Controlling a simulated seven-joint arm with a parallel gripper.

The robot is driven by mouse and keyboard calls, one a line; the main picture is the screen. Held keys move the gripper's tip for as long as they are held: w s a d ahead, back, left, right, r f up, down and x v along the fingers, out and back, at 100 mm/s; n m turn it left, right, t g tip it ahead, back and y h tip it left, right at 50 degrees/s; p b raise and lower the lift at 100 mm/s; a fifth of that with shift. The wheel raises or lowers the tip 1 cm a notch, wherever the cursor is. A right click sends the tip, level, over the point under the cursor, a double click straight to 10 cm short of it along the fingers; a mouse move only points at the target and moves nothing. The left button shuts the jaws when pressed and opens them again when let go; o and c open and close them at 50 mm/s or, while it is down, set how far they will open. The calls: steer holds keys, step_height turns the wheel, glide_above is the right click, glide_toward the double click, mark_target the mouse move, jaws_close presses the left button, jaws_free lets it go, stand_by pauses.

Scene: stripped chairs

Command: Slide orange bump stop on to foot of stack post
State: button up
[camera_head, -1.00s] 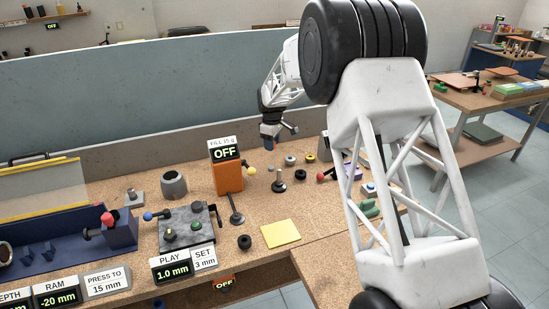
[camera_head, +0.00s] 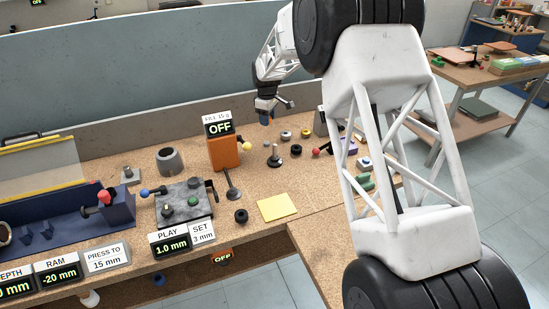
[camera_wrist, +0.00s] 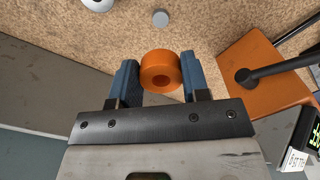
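The orange bump stop (camera_wrist: 161,70) is a thick ring with a central hole. In the wrist view it sits between the two blue fingers of my gripper (camera_wrist: 161,80), touching both. A speck of orange shows at the tip of my gripper (camera_head: 267,112) in the head view. The gripper appears to be above the far part of the bench, behind and right of the orange box.
The orange box with the OFF sign (camera_head: 224,154) stands left of the gripper. A yellow pad (camera_head: 277,207) lies in front. A grey cylinder (camera_head: 169,160) stands farther left.

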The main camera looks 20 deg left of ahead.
jaws_close()
steer(key=s+d+r, duration=0.1)
steer(key=s+d, duration=0.1)
steer(key=s, duration=0.1)
steer(key=s+d+r, duration=0.2)
steer(key=s+d, duration=0.1)
steer(key=s+d+r, duration=0.1)
steer(key=s+d, duration=0.1)
steer(key=s, duration=0.1)
steer(key=shift+d+r, duration=0.25)
steer(key=shift+r, duration=0.15)
